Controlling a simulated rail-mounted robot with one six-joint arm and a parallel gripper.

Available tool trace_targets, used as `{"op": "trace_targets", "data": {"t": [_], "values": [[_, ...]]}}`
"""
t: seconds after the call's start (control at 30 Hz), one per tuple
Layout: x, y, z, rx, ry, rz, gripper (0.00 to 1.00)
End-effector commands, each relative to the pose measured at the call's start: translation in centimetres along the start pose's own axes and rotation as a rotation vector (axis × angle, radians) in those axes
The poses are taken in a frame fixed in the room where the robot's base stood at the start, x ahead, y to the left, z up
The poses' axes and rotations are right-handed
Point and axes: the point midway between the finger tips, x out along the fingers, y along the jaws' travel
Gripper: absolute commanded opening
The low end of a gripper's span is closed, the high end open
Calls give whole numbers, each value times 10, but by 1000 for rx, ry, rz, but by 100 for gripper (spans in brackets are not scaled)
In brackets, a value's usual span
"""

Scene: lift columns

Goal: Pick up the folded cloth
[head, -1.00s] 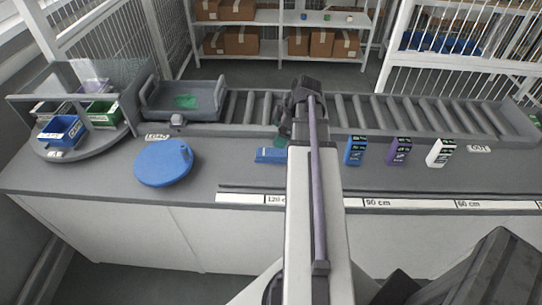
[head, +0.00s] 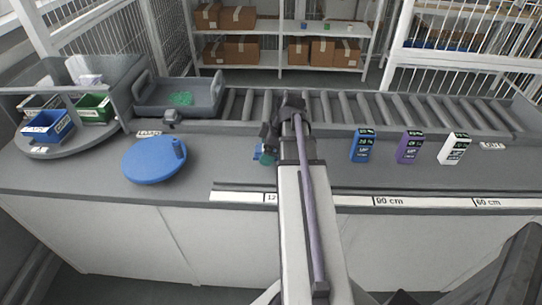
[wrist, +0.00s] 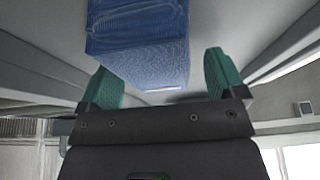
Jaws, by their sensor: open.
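The folded cloth (wrist: 140,42) is blue with a fine ribbed texture. In the wrist view it fills the upper middle, and its near end lies between the two teal fingertips or just beyond them. My gripper (wrist: 163,82) is open, with clear space between the cloth and the right finger; the left finger is close to the cloth's edge. In the head view a small part of the cloth (head: 257,153) shows on the grey counter. My gripper (head: 267,152) is over it there and hides most of it. I cannot tell whether they touch.
A round blue lid-like object (head: 152,162) lies to the left. Blue (head: 362,146), purple (head: 408,148) and white (head: 452,149) boxes stand to the right. A roller conveyor (head: 400,108) with a grey tray (head: 150,100) runs behind. Bins stand on a turntable (head: 40,148) at far left.

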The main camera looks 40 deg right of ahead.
Motion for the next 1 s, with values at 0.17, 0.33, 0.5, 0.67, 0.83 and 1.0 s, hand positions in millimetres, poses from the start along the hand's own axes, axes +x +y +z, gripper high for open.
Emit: {"op": "trace_targets", "data": {"t": [0.17,0.33,0.5,0.67,0.83,1.0], "values": [[0,0,0,0,0,0,89],[2,0,1,0,0,0,88],[2,0,1,0,0,0,72],[2,0,1,0,0,0,57],[2,0,1,0,0,0,41],[2,0,1,0,0,1,36]]}}
